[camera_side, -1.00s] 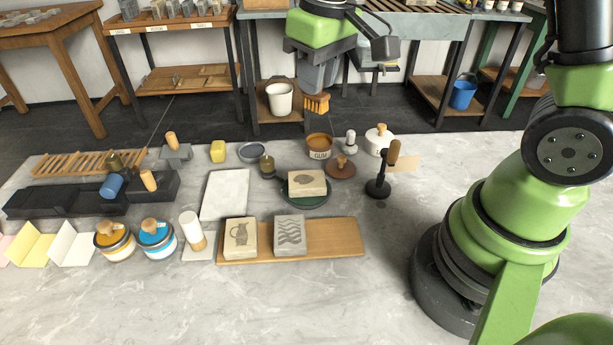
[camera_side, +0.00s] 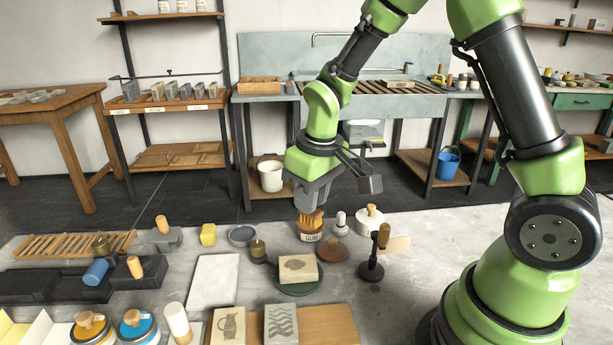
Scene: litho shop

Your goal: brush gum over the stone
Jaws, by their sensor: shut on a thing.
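My gripper (camera_side: 312,192) is above the gum pot and shut on a brush (camera_side: 311,217) with orange bristles, pointing down. The brush overlaps the mouth of the brown pot labelled GUM (camera_side: 311,237). I cannot tell how deep its tip sits in the pot; the gripper hides the brush's upper part. A pale stone (camera_side: 298,268) with a dark drawing lies on a round green base (camera_side: 298,290), just in front of the pot. Two more stones, one with a jug drawing (camera_side: 228,325) and one with wavy lines (camera_side: 281,323), lie on a wooden board (camera_side: 332,325).
A brown lidded disc (camera_side: 332,251), a white knobbed pot (camera_side: 369,217) and a black stand with a wooden handle (camera_side: 372,268) are close right of the gum pot. A dark bowl (camera_side: 242,235) and a small dark-green weight (camera_side: 258,251) are left. A bare white slab (camera_side: 214,281) lies further left.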

